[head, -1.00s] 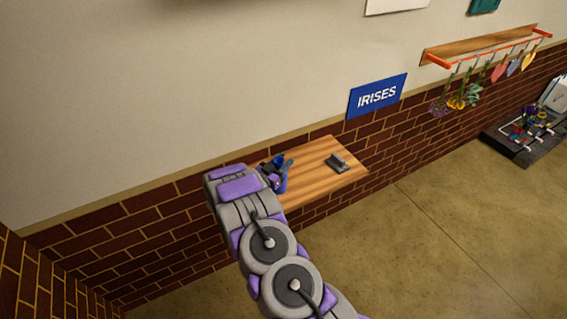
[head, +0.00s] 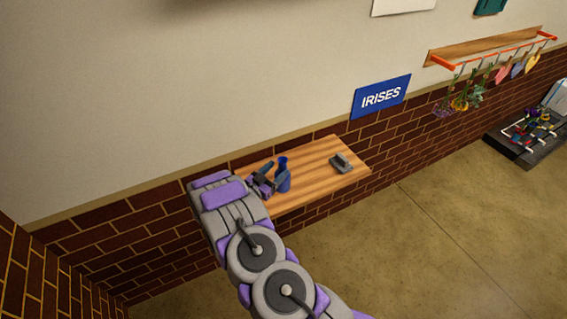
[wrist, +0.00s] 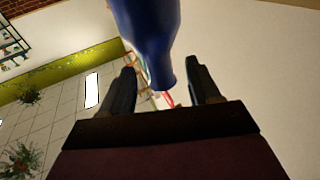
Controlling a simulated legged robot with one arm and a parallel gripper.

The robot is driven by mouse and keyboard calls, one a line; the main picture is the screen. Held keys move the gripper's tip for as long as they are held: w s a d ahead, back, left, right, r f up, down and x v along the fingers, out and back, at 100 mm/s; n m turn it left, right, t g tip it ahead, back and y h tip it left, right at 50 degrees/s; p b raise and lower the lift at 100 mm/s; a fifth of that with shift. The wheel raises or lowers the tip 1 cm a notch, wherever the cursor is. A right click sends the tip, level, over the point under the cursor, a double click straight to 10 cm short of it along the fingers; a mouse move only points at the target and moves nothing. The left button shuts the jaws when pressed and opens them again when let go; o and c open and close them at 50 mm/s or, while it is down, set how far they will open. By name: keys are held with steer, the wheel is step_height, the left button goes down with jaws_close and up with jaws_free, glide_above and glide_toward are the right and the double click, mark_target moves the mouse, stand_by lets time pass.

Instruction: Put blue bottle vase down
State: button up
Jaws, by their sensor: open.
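The blue bottle vase (head: 283,176) stands upright on the wooden wall shelf (head: 318,172), left of the grey object there. My gripper (head: 275,178) is just left of the vase, at about its height. In the wrist view the vase (wrist: 150,35) fills the top middle, ahead of the fingers. My gripper (wrist: 164,90) is open there, one finger on each side of the vase's narrow end. I cannot tell whether a finger still touches the vase. My wrist hides the shelf's left end in the head view.
A small grey object (head: 341,162) sits on the shelf right of the vase. A blue IRISES sign (head: 381,96) hangs above. A flower rack (head: 490,55) is on the wall to the right, and a dark platform (head: 525,138) stands beyond. The shelf's right front is bare.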

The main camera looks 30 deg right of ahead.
steer(key=v, duration=0.5)
steer(key=w+a+r+n+t+y, duration=0.3)
steer(key=w+a+r+y, duration=0.4)
steer(key=w+a+y, duration=0.35)
steer(key=s+a+r+n+g+y, duration=0.1)
steer(key=s+a+r+n+y, duration=0.3)
steer(key=s+a+r+y, duration=0.55)
steer(key=s+a+r+n+g, duration=0.1)
steer(key=s+r+n+g, duration=0.15)
steer(key=s, duration=0.65)
steer(key=s+a+r+n+g, duration=0.1)
steer(key=s+r+n+g, duration=0.15)
steer(key=s, duration=0.55)
steer(key=s+d+r+g+h, duration=0.1)
steer(key=s+d+g, duration=0.2)
steer(key=s, duration=1.1)
steer(key=s+d+r+n+g+h, duration=0.1)
steer(key=s+d+g, duration=0.2)
steer(key=s+d, duration=0.5)
steer(key=s, duration=0.7)
steer(key=shift+d+h+p, duration=0.3)
steer(key=shift+d+h, duration=0.05)
steer(key=shift+h, duration=0.05)
